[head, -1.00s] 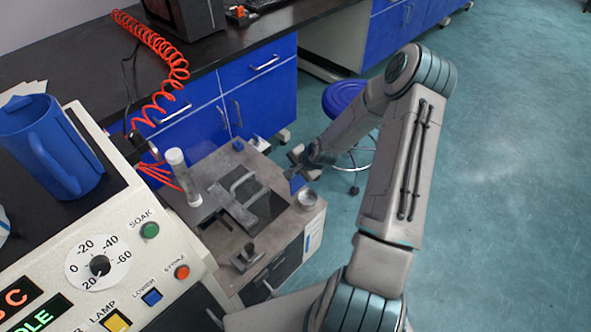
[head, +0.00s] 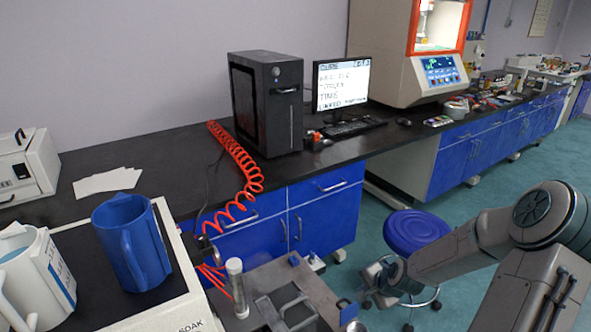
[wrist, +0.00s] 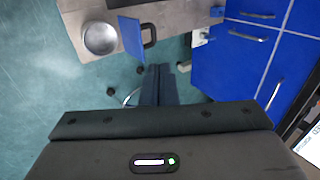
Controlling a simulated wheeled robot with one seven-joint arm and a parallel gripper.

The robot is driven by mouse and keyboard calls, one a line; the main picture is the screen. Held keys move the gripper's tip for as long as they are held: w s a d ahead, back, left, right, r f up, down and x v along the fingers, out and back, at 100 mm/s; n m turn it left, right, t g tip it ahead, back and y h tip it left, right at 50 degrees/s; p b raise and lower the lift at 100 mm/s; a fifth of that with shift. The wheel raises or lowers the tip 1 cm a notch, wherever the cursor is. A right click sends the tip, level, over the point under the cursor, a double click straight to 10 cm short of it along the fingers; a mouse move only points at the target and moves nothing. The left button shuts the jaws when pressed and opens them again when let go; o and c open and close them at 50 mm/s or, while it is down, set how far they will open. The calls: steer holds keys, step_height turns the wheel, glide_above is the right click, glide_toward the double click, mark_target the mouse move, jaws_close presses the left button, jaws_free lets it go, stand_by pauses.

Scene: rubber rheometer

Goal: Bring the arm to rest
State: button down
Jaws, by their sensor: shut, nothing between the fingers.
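My gripper (wrist: 159,84) shows in the wrist view with its two dark fingers together and nothing between them. It points down past the edge of the grey metal cart top (wrist: 175,14). In the head view my arm comes in from the right edge, bent at the elbow. Its wrist end (head: 385,280) hangs in front of the blue stool, to the right of the cart top (head: 312,288). The fingertips are too small to make out in the head view.
A blue stool (head: 416,230) stands behind my wrist. A blue mug (head: 130,245) and a white mug (head: 30,275) stand on the instrument at left. A clear tube (head: 238,290) stands on the cart. In the wrist view, a round metal cup (wrist: 100,38) and a blue plate (wrist: 131,38) are near the fingers.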

steer(key=s+a+r+n+g+h+p, duration=0.1)
steer(key=s+a+r+n+p, duration=0.1)
steer(key=s+r, duration=0.5)
steer(key=s+a+r+n+g+h+p, duration=0.1)
steer(key=s+a+r+n, duration=0.3)
steer(key=r, duration=1)
steer(key=s+a+r+n+g+p, duration=0.1)
steer(key=s+a+r+n+p, duration=0.2)
steer(key=s+r+n, duration=0.3)
steer(key=s+a+r, duration=0.1)
steer(key=s+r, duration=0.3)
steer(key=s, duration=0.2)
steer(key=shift+r+h+p, duration=0.15)
steer(key=shift+h+p, duration=0.25)
steer(key=shift+a, duration=0.15)
